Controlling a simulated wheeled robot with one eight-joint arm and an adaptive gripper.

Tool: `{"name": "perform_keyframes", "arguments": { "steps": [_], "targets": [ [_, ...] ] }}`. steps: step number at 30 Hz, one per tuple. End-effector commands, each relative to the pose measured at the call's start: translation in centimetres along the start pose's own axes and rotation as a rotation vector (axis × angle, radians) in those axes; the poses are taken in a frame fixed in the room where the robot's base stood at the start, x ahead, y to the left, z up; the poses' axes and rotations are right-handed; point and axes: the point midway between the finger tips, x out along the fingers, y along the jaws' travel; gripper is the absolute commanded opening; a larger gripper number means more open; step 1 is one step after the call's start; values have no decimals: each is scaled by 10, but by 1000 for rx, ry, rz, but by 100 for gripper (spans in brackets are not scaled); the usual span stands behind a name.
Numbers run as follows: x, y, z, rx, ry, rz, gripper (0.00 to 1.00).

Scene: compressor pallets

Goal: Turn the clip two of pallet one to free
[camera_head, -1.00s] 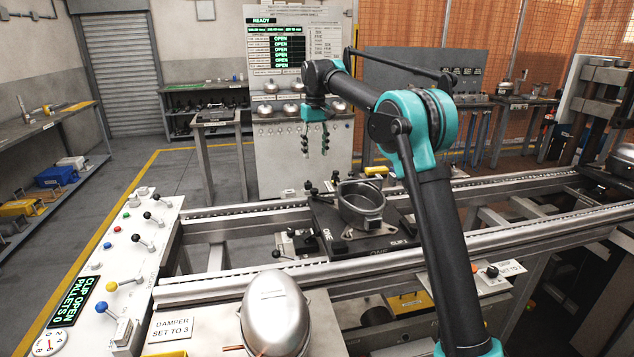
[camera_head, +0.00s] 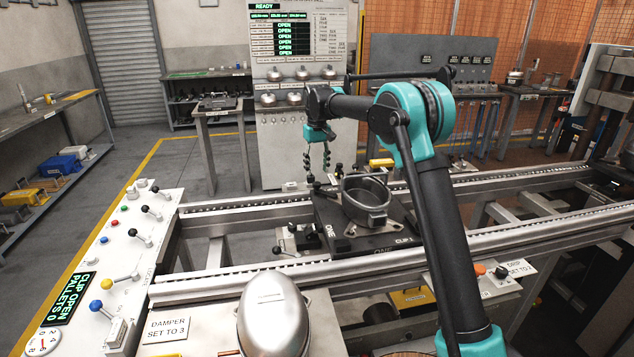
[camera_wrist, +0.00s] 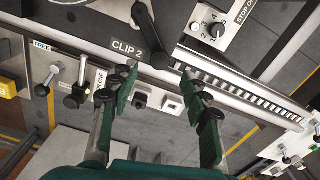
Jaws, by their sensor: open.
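Pallet one (camera_head: 335,238) is a dark plate marked ONE on the conveyor, carrying a grey metal housing (camera_head: 366,205). Its CLIP 1 label faces the front right. In the wrist view, the CLIP 2 label (camera_wrist: 128,47) lies on the pallet's edge. Beside it is a black clip lever (camera_wrist: 149,25), its rounded end near the conveyor rail. My gripper (camera_head: 317,170) points down at the pallet's far left side in the head view. In the wrist view my gripper (camera_wrist: 160,88) has its fingers apart, with nothing between them. The lever lies just beyond the fingertips, apart from them.
A FREE label (camera_wrist: 42,46) and several small levers stand left of the clip in the wrist view. Conveyor rails (camera_head: 240,275) flank the pallet. A control panel (camera_head: 110,265) with levers is at left, and a silver dome (camera_head: 273,315) is in front.

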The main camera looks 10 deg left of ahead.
Motion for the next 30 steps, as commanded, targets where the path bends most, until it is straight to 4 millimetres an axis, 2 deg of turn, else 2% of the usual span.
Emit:
{"name": "perform_keyframes", "arguments": {
  "steps": [3, 9, 15, 23, 30],
  "targets": [
    [23, 0, 0, 0, 0, 0, 47],
    [49, 0, 0, 0, 0, 0, 47],
    [60, 0, 0, 0, 0, 0, 47],
    [61, 0, 0, 0, 0, 0, 47],
    [60, 0, 0, 0, 0, 0, 17]
  ]
}}
